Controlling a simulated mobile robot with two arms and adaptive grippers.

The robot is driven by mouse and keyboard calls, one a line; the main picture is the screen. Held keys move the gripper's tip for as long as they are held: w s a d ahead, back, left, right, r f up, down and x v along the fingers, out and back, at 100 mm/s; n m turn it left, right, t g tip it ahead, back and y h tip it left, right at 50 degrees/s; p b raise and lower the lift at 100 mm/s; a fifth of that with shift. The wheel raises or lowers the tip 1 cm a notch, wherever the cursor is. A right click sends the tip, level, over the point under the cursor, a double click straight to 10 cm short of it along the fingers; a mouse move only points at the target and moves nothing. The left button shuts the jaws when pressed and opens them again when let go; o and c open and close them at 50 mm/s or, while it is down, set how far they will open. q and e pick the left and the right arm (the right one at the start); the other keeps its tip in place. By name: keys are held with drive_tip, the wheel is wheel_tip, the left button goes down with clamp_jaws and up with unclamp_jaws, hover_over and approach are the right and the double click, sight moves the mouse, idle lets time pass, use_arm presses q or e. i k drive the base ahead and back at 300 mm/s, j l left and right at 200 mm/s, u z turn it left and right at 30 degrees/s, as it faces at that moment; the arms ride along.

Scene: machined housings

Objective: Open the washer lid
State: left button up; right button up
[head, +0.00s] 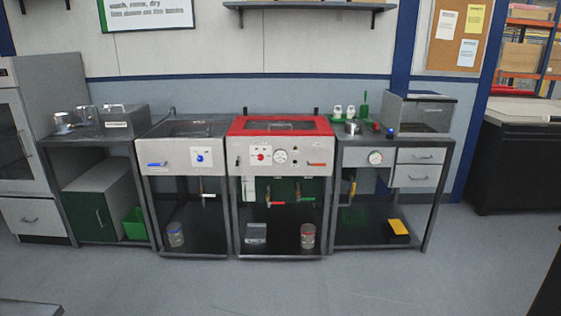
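The red-framed unit (282,155) stands in the middle of the row against the wall, with a white front panel carrying a dial, a red knob and levers. Its red lid (240,126) lies flat across the top and looks shut, with a dark window and a handle bar on it. To its left stands a similar grey unit (172,153) with a blue knob and a blue lever; its grey lid (190,128) also lies flat and looks shut. I cannot tell by a label which one is the washer. Neither of my grippers is in view.
A bench with cups and a metal box (123,119) stands at the left. A bench with drawers (420,156), green items and a clear-lidded box (420,112) stands at the right. A dark counter (515,165) is farther right. The grey floor (290,285) in front is clear.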

sight(324, 129)
drive_tip(key=i+j, duration=0.1)
drive_tip(key=i, duration=1.95)
